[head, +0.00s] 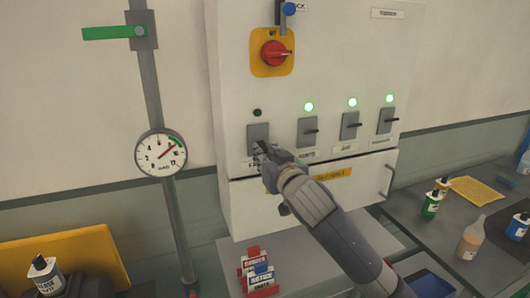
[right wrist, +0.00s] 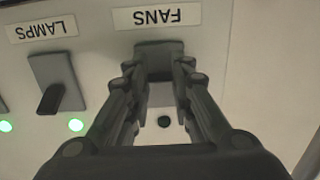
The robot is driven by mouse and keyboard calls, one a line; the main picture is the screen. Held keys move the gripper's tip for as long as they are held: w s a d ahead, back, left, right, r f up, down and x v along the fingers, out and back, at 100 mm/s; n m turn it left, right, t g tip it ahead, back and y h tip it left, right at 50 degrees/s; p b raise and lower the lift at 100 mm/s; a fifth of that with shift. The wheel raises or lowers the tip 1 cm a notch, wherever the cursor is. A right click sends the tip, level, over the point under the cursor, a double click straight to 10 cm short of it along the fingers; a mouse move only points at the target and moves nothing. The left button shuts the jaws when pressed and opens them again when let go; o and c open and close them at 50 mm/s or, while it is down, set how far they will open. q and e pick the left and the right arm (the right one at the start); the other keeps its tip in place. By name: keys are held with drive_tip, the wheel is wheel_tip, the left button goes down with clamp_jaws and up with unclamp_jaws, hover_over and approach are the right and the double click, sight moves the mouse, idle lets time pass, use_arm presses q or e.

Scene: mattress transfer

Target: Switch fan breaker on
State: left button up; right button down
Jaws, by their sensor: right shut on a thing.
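The fans breaker (head: 257,132) is the leftmost of the row on the white electrical cabinet. Its indicator lamp (head: 257,112) above it is dark. My right gripper (head: 262,152) reaches up to it from below and hides its lower part and lever. In the right wrist view, upside down, the "FANS" label (right wrist: 148,17) is beside the breaker (right wrist: 158,47). There the right gripper's fingers (right wrist: 158,68) are closed in on both sides of it, shut on its lever. The lever's exact angle is hidden. My left gripper is not in view.
Neighbouring breakers (head: 308,129) have lit green lamps (head: 308,107). A pressure gauge (head: 160,152) on a pipe is at left. Bottles (head: 470,238) stand on the right bench.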

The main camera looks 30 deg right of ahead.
sight(261, 144)
drive_tip(key=shift+r+g+y+p, duration=0.3)
drive_tip(key=shift+r+g+p, duration=0.2)
drive_tip(key=shift+r+p, duration=0.15)
drive_tip(key=shift+r+g, duration=0.2)
drive_tip(key=shift+g, duration=0.2)
drive_tip(key=r+g, duration=0.1)
drive_tip(key=g, duration=0.1)
drive_tip(key=g+y, duration=0.1)
drive_tip(key=g, duration=0.1)
drive_tip(key=shift+r, duration=0.35)
drive_tip(key=shift+w+d+r+g+y, duration=0.15)
drive_tip(key=shift+r+g, duration=0.1)
drive_tip(key=shift+g, duration=0.4)
drive_tip(key=shift+w+a+r+g+y, duration=0.1)
drive_tip(key=shift+r+g+y, duration=0.15)
drive_tip(key=shift+g, duration=0.45)
drive_tip(key=shift+w+d+r+g+y, duration=0.1)
drive_tip(key=shift+r+g, duration=0.15)
drive_tip(key=shift+g, duration=0.4)
drive_tip(key=c, duration=1.4)
unclamp_jaws()
drive_tip(key=shift+w, duration=0.1)
drive_tip(key=v, duration=1.2)
